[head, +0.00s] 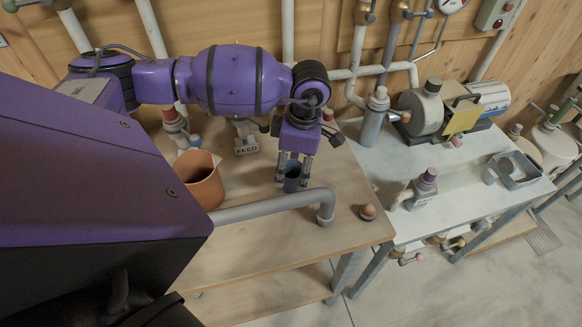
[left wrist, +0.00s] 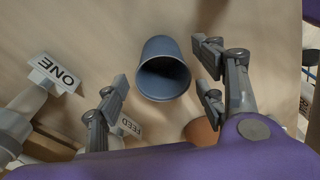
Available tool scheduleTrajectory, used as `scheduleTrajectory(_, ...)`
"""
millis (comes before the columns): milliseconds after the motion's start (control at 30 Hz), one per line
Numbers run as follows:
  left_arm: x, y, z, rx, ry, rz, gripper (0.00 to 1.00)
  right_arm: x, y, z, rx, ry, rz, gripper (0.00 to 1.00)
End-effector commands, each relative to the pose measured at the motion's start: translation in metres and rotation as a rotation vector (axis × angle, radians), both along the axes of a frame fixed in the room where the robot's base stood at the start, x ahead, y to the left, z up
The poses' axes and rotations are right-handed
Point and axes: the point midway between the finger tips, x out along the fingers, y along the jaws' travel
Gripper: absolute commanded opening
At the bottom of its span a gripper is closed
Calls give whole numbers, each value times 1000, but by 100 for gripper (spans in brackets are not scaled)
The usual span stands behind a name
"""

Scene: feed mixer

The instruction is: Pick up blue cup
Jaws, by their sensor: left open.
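The blue cup (head: 291,178) stands upright on the wooden table. In the left wrist view the blue cup (left wrist: 164,70) shows its dark open mouth toward the camera. My left gripper (head: 292,182) points down over the cup in the head view. In the left wrist view my left gripper (left wrist: 160,82) has its fingers spread on either side of the cup, with visible gaps. The gripper is open and holds nothing. The fingers hide part of the cup in the head view. My right gripper does not show.
An orange-brown pot (head: 203,184) stands left of the cup. A grey pipe (head: 270,205) runs across the table in front of it. A fitting with a FEED sign (head: 246,149) stands behind. A white table (head: 455,185) with a motor (head: 421,110) is at right.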

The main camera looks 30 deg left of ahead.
Motion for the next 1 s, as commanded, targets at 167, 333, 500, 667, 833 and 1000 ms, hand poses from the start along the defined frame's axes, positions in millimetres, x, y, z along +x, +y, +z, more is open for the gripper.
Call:
scheduleTrajectory(167,0,0,0,0,-1,0,64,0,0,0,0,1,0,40)
scheduleTrajectory(333,0,0,0,0,-1,0,44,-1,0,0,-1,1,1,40)
scheduleTrajectory(500,0,0,0,0,-1,0,25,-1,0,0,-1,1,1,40)
scheduleTrajectory(667,0,0,0,0,-1,0,24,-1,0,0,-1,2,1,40)
scheduleTrajectory(833,1,0,7,0,-3,0,24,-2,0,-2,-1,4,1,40)
scheduleTrajectory(1000,2,0,37,0,-4,0,24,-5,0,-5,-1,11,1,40)
